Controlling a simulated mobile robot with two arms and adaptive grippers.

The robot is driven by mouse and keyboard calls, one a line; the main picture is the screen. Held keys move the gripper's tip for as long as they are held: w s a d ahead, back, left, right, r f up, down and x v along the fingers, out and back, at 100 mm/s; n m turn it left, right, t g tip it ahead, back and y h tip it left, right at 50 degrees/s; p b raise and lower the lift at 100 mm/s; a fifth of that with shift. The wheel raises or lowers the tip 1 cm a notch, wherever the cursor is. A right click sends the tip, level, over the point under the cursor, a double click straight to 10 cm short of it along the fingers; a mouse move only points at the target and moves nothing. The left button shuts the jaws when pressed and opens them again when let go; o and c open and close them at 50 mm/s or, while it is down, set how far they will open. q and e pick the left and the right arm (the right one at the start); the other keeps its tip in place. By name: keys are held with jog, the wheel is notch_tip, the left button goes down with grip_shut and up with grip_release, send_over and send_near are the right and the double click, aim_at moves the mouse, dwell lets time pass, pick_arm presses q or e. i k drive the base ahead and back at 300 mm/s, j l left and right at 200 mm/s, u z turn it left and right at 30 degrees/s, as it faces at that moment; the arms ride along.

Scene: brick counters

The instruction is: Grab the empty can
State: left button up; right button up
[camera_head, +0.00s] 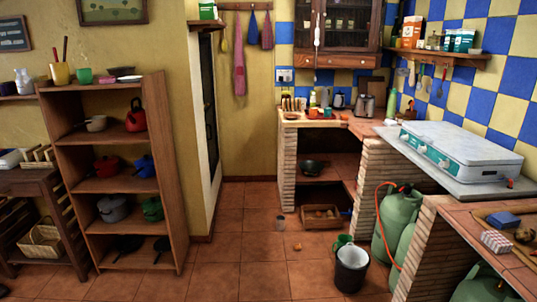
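A small greyish cylinder (280,222), which may be the can, stands upright on the tiled floor in front of the brick counter. It is too small to tell whether it is empty. Neither of my grippers shows in the head view.
A dark bucket (351,266) stands on the floor at centre right, beside green gas bottles (398,222). A small brownish object (298,246) lies on the floor nearby. A wooden shelf (108,186) with pots stands at the left. The floor (240,255) between is mostly clear.

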aim_at(280, 219)
jog(key=i, duration=2.25)
